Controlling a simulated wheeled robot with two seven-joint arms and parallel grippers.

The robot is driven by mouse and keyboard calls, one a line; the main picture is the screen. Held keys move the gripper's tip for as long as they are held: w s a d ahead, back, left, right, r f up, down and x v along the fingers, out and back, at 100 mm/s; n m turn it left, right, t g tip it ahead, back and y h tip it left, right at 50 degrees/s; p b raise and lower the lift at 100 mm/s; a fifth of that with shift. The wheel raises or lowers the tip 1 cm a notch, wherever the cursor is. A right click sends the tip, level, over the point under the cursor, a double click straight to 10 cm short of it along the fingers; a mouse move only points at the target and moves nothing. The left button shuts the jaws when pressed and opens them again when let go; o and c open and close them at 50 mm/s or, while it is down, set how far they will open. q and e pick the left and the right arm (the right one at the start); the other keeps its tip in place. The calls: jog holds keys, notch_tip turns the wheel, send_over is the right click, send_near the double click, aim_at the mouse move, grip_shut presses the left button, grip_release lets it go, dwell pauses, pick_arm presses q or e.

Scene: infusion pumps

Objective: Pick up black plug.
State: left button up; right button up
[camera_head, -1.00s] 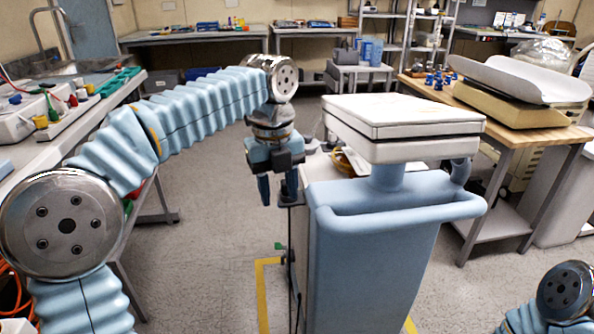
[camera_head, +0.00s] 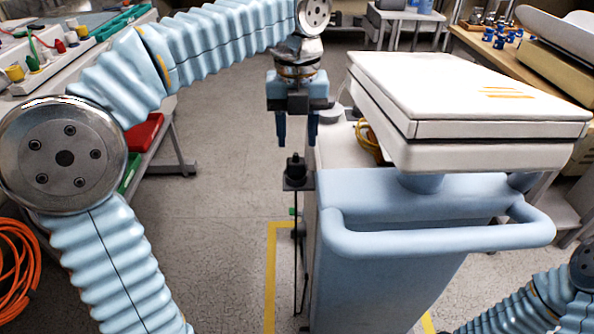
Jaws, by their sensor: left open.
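The black plug (camera_head: 296,168) is small and upright on a dark square piece at the left side of the blue cart (camera_head: 385,265). A thin dark line, a rod or cord, runs down below it. My left gripper (camera_head: 298,143) points down just above the plug, with its two blue fingers apart and nothing between them. The fingertips look close to the plug's top, but I cannot tell the exact gap. Of my right arm only a part shows at the lower right; its gripper is out of view.
The cart carries a thick white lidded box (camera_head: 470,100) right of my left gripper. Coiled yellow cable (camera_head: 369,142) lies beneath it. A bench with coloured connectors (camera_head: 40,65) is at left, orange hose (camera_head: 18,265) at lower left. Floor left of the cart is clear.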

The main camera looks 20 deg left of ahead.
aim_at(296, 154)
pick_arm(q)
jog(key=f, duration=0.6)
jog(key=shift+s+b, duration=0.2)
jog(key=shift+b, duration=0.2)
jog(key=shift+c, duration=0.4)
grip_shut()
